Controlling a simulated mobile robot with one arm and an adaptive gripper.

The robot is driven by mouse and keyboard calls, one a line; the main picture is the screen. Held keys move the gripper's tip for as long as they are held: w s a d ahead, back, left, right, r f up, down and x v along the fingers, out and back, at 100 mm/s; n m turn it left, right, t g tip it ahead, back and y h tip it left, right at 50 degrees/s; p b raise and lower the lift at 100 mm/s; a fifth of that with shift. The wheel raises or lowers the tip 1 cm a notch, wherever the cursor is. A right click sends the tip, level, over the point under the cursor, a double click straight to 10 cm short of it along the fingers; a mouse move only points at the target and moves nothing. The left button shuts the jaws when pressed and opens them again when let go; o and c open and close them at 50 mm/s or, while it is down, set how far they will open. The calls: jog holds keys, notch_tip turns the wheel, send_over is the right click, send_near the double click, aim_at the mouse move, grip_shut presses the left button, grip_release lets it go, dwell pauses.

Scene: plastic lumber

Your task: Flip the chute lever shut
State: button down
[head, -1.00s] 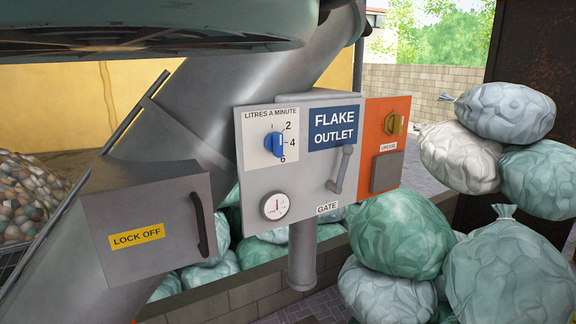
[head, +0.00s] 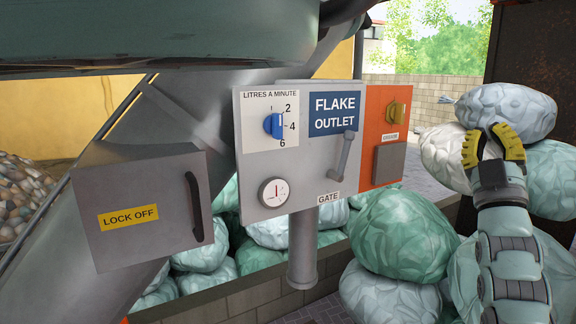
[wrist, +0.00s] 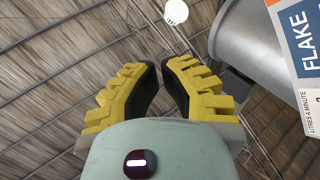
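The grey gate lever (head: 343,155) is on the front of the flake outlet panel (head: 308,180), above the GATE label. It slants down, its lower end a little to the left. My gripper (head: 486,130) is at the right in the head view, pointing up in front of the bags and well apart from the lever. Its yellow fingers also show in the wrist view (wrist: 158,66), with a narrow gap between the tips and nothing held. The lever is outside the wrist view, which shows only part of the panel sign (wrist: 302,40).
A blue flow dial (head: 273,125) and a round gauge (head: 273,192) share the panel. A yellow knob (head: 397,112) is on the orange side. A grey LOCK OFF box (head: 145,185) juts out at left. Stuffed bags (head: 400,240) crowd the right. A pipe (head: 302,250) hangs below.

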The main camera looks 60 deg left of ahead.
jog(key=s+a+n+g+b, duration=0.25)
jog(key=a+n+g, duration=0.3)
jog(key=a, duration=0.55)
jog(key=s+a+f+n+g+h+b, duration=0.2)
jog(key=s+a, duration=0.1)
jog(key=s, duration=0.4)
jog(key=s+a+f+n+g+h+b, duration=0.2)
jog(key=s+a+n+g+h+b, duration=0.1)
jog(key=s, duration=0.5)
jog(key=shift+a+n, duration=0.35)
jog(key=shift+a, duration=0.2)
jog(key=p+x, duration=0.3)
jog(key=x, duration=0.1)
jog(key=w+d+p+x, duration=0.1)
jog(key=p+x, duration=0.2)
jog(key=x, duration=0.1)
jog(key=w+p+x, duration=0.1)
jog(key=p+x, duration=0.3)
jog(key=shift+w+d+f, duration=0.1)
jog(key=shift+w+d, duration=0.1)
jog(key=shift+w, duration=0.2)
jog(key=shift+t, duration=0.25)
